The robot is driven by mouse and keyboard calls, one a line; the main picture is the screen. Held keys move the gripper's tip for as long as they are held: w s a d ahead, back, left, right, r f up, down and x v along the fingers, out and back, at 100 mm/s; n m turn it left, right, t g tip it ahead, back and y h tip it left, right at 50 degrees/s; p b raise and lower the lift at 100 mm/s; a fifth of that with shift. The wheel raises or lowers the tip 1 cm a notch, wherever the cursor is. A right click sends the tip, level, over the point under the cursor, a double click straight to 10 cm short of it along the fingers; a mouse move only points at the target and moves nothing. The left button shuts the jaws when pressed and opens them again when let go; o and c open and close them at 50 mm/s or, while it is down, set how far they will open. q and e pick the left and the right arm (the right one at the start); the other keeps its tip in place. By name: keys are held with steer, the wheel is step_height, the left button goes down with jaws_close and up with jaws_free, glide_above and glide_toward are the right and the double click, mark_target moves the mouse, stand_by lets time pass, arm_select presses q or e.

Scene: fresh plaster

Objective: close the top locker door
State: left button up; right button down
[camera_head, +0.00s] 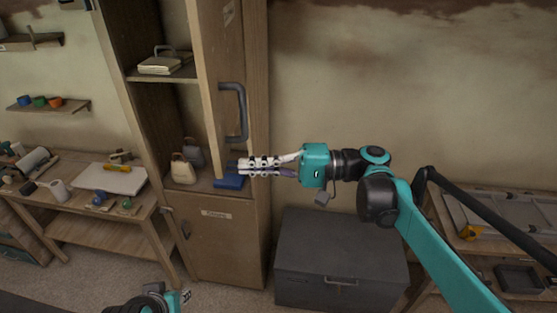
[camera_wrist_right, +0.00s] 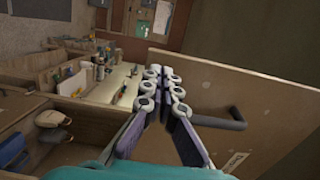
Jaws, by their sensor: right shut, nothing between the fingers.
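The top locker door (camera_head: 222,80) stands open, swung out from the tall wooden locker (camera_head: 175,110). Its dark bar handle (camera_head: 233,112) is on the right-hand face. My right gripper (camera_head: 240,165) is shut and empty, pointing left, with its tips just below the handle in the picture, near the door's lower end. In the right wrist view the shut fingers (camera_wrist_right: 165,85) overlap the door panel (camera_wrist_right: 245,85) and the handle's left end (camera_wrist_right: 222,122); I cannot tell whether they touch.
The open compartment holds a book-like case (camera_head: 160,65), bags (camera_head: 184,170) and a blue item (camera_head: 229,181). A closed lower door (camera_head: 215,235) is beneath. A grey chest (camera_head: 340,262) stands right of the locker, and a workbench (camera_head: 80,230) stands left.

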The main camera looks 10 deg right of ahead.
steer(key=shift+w+a, duration=0.15)
steer(key=shift+a, duration=0.4)
steer(key=shift+w+a, duration=0.15)
steer(key=shift+a, duration=0.65)
